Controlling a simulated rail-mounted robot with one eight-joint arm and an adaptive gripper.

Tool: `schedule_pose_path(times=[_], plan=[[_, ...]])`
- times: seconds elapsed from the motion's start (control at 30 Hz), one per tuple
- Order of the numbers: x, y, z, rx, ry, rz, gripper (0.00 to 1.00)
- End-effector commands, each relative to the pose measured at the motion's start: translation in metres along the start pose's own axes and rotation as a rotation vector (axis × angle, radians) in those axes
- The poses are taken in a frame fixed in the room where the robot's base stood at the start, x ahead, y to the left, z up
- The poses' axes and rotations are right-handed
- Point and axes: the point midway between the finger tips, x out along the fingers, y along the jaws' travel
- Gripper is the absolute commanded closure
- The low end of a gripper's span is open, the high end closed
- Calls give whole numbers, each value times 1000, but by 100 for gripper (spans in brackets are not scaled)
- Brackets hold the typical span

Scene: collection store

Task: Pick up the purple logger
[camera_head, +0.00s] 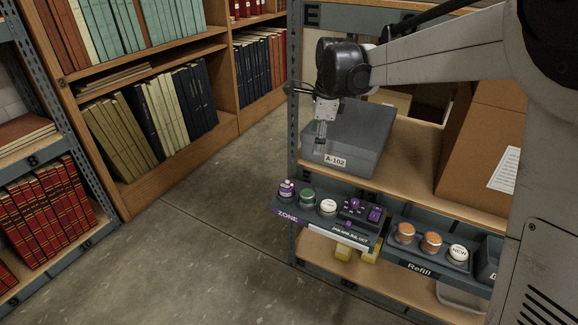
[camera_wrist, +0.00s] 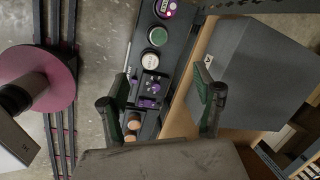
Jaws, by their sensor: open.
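Purple items stand in the dark tray (camera_head: 330,226) on the front of the shelf. A round purple-topped piece with a white label (camera_head: 287,188) is at its left end. Small purple blocks (camera_head: 375,214) sit in a black holder further right. I cannot tell for sure which is the logger. In the wrist view the round purple piece (camera_wrist: 166,8) is at the top edge and the purple blocks (camera_wrist: 150,95) lie between my fingers in the picture. My gripper (camera_head: 320,147) is open and empty, pointing down in front of the grey box, above the tray.
A green-topped piece (camera_head: 307,197) and a white-topped piece (camera_head: 328,207) stand beside the round purple one. A second tray holds orange-topped pieces (camera_head: 404,233) and a white one. The grey box (camera_head: 365,135) labelled A-102 and a cardboard box (camera_head: 480,150) stand on the shelf behind.

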Motion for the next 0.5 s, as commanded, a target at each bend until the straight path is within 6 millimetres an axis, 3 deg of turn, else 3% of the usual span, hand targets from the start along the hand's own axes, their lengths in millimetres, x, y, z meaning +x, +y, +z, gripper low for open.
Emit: schedule_pose_path(times=[0.03, 0.3, 0.5], plan=[[18, -11, 8, 54, -1, 16, 36], [95, -46, 39, 347, 13, 97, 36], [126, -55, 50, 464, 27, 128, 36]])
